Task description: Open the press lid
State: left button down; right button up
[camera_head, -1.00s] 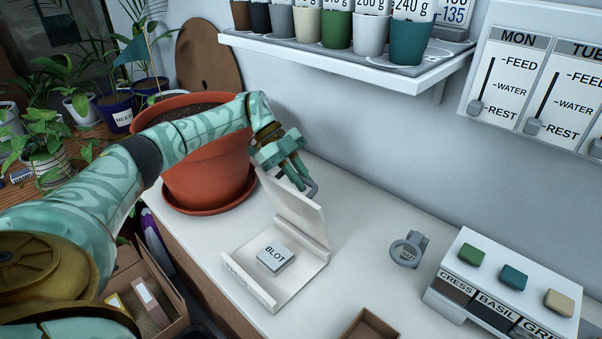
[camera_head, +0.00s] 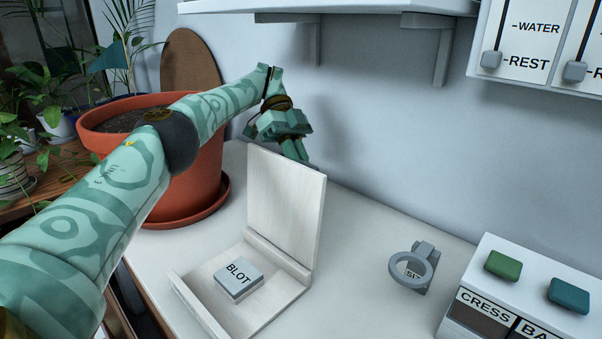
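The press, a pale whitewashed wooden one, stands on the white counter with its base (camera_head: 268,312) flat. Its lid (camera_head: 287,205) stands about upright from the hinge side at the back of the base. A grey block marked BLOT (camera_head: 238,279) lies on the base. My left gripper (camera_head: 301,155) is at the lid's top edge, on its far side, pointing down. Its fingertips are partly hidden behind the lid, so I cannot tell whether they are open or touch it. My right gripper is not in view.
A large terracotta pot (camera_head: 200,175) on a saucer stands left of the press, below my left arm. A wall shelf (camera_head: 330,8) hangs above.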

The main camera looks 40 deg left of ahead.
pick_arm(q)
jog(key=shift+f, duration=0.25)
jog(key=c, duration=1.5)
grip_release()
jog(key=shift+o, duration=0.2)
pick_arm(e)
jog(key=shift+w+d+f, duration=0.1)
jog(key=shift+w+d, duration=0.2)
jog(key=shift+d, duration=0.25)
pick_arm(q)
jog(key=shift+r, duration=0.1)
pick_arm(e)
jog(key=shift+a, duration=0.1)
